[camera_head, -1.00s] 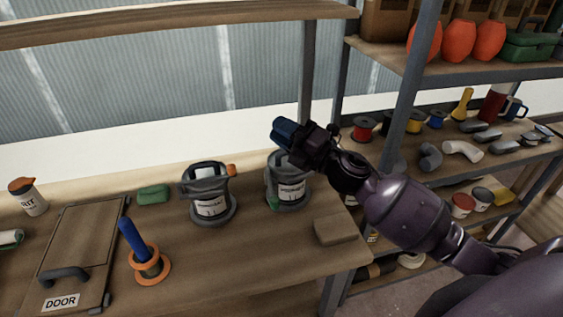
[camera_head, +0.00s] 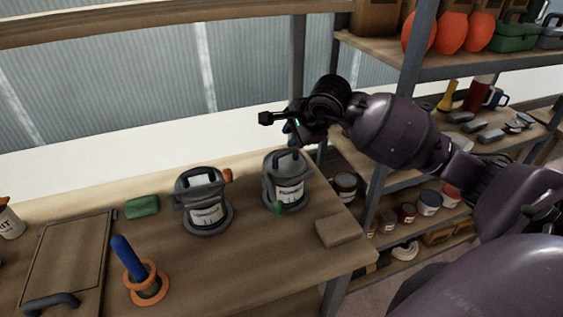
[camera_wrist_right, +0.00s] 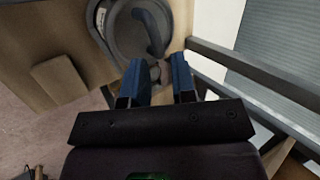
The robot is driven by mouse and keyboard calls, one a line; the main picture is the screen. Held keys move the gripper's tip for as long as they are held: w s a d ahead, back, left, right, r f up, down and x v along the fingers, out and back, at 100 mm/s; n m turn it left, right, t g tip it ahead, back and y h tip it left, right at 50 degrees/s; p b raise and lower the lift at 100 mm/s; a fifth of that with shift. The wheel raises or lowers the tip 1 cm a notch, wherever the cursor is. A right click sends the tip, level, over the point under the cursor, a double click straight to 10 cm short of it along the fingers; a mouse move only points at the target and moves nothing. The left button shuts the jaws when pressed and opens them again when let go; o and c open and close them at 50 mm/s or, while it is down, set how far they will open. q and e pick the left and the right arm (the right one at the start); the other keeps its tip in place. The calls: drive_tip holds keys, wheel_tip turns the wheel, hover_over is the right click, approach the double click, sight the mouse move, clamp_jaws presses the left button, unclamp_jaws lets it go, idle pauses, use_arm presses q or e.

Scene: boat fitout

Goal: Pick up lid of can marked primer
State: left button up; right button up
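Two grey cans with lids and arched handles stand on the wooden bench: a left can (camera_head: 203,207) and a right can (camera_head: 286,187). Their white labels are too small to read surely, so I cannot tell which says primer. My right gripper (camera_head: 291,132) is above the right can's lid, just behind its dark handle (camera_head: 285,160). In the right wrist view, the blue fingers (camera_wrist_right: 159,68) are spread with an empty gap. The round lid (camera_wrist_right: 124,38) and its handle (camera_wrist_right: 152,32) lie beyond the fingertips, apart from them. My left gripper is out of view.
A tan block (camera_head: 338,231) lies at the bench's right end, near a shelf post. A green block (camera_head: 142,207), a blue-handled tool in an orange ring (camera_head: 146,282) and a flat panel with a handle (camera_head: 69,257) are to the left. Shelves of cans stand right.

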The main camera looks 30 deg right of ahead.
sight(287, 151)
drive_tip(key=shift+n+g+h, duration=0.3)
drive_tip(key=shift+n, duration=0.2)
drive_tip(key=f, duration=0.1)
drive_tip(key=w+f, duration=0.1)
drive_tip(key=f, duration=0.1)
drive_tip(key=w+d+f, duration=0.1)
drive_tip(key=f, duration=0.1)
drive_tip(key=shift+w, duration=0.1)
drive_tip(key=shift+d+x, duration=0.15)
drive_tip(key=shift+x, duration=1.2)
drive_tip(key=shift+d+x, duration=0.1)
drive_tip(key=shift+x, duration=1.25)
drive_tip(key=shift+c, duration=0.5)
clamp_jaws()
